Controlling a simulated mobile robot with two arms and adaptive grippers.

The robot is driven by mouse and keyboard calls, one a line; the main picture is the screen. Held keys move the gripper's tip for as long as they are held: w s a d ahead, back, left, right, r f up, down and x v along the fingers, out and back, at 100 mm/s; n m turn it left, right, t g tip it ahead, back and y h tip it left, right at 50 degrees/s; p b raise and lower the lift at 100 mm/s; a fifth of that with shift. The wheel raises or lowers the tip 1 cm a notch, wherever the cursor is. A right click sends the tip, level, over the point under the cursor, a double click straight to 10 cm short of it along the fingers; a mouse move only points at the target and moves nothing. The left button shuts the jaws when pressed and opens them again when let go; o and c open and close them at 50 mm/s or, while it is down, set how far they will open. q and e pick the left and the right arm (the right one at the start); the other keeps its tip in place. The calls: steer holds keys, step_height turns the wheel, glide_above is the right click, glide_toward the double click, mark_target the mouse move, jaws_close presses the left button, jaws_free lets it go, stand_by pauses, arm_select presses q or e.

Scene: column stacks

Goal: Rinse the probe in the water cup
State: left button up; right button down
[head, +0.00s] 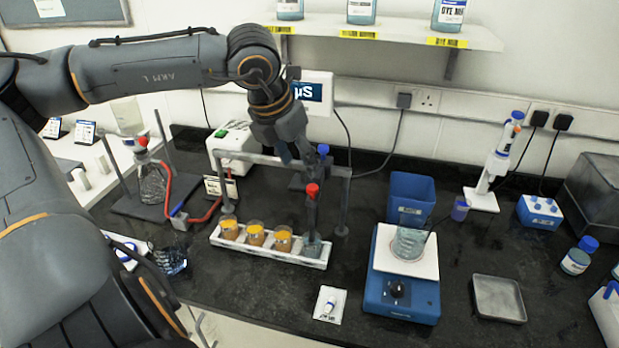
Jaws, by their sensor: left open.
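A row of cups stands in a white tray (259,251) under a grey frame. Three hold brown columns with yellow tops, and at the right end is a clear cup (312,245) with bluish liquid, apparently the water cup. A dark upright probe-like rod with a red top (312,191) stands above that clear cup; whether its tip is in the liquid I cannot tell. A blue-topped piece (323,150) is just behind it. My left gripper (295,154) is open, pointing down above the frame beside these tops. I cannot tell if it touches anything. My right gripper is out of view.
The grey frame (345,172) spans the tray. A blue stirrer (400,299) with a beaker and a blue bin (410,196) stand to the right. A flask with red tubing (152,180) is left. A white meter (313,94) is behind.

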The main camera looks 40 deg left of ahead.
mark_target(312, 188)
arm_select(q)
steer(key=p+x, duration=0.1)
steer(key=x, duration=0.6)
steer(key=shift+w+f, duration=0.1)
steer(key=shift+w, duration=0.15)
steer(key=shift+w+a+f, duration=0.1)
steer(key=shift+f, duration=0.2)
steer(key=shift+w+f, duration=0.2)
steer(key=shift+f, duration=0.2)
steer(key=c, duration=0.8)
jaws_close()
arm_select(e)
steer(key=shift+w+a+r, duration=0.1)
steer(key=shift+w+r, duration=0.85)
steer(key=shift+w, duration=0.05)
